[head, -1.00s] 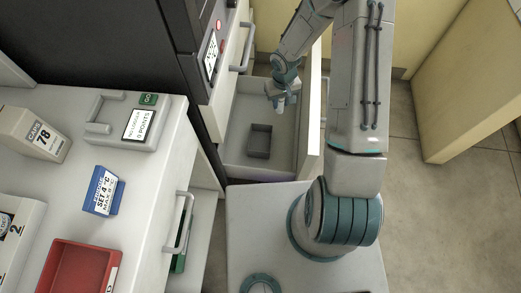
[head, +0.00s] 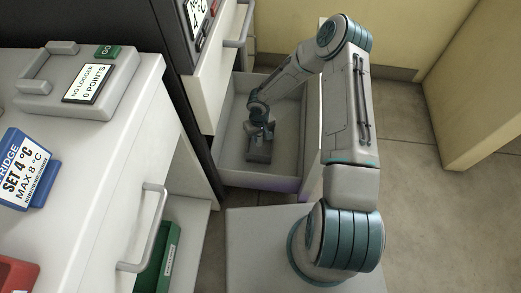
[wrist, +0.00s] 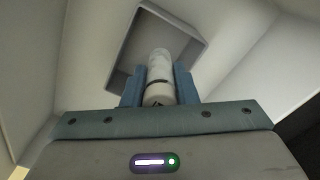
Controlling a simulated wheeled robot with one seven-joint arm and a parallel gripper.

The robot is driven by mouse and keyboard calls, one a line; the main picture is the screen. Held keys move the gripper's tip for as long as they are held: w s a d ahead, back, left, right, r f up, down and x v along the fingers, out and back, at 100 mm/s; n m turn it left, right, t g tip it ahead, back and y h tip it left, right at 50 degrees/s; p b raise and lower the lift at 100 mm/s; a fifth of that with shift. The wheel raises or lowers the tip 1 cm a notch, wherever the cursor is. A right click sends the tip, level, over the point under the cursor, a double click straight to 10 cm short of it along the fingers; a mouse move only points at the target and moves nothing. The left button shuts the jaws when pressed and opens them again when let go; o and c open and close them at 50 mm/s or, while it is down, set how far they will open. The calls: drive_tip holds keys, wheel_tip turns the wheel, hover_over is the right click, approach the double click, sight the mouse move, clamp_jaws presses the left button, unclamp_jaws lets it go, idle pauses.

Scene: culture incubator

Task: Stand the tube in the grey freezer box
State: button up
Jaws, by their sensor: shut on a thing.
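My gripper (wrist: 160,72) is shut on the tube (wrist: 158,95), a pale cylinder with a dark band, held between its two blue fingers. In the wrist view the far end of the tube overlaps the opening of the grey freezer box (wrist: 119,65). I cannot tell whether the tube touches the box floor. In the head view my gripper (head: 261,130) is down in the open drawer, right at the grey box (head: 258,154), and hides part of it. The tube is too small and covered to make out there.
The open drawer (head: 262,180) has walls on all sides of the box, with bare floor around it. A worktop (head: 95,165) at left carries a logger dock (head: 90,85), a blue fridge sign (head: 22,170) and part of a red tray (head: 15,275).

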wheel_tip(320, 180, down, 8)
drive_tip(key=shift+f+b, duration=0.15)
drive_tip(key=shift+b, duration=1.1)
drive_tip(key=shift+f+b, duration=0.25)
drive_tip(key=shift+b, duration=0.05)
drive_tip(key=o, duration=1)
drive_tip(key=shift+r, duration=0.1)
drive_tip(key=shift+o, duration=0.2)
drive_tip(key=shift+r, duration=0.1)
wheel_tip(320, 180, up, 12)
drive_tip(key=p, duration=0.4)
drive_tip(key=shift+r, duration=0.1)
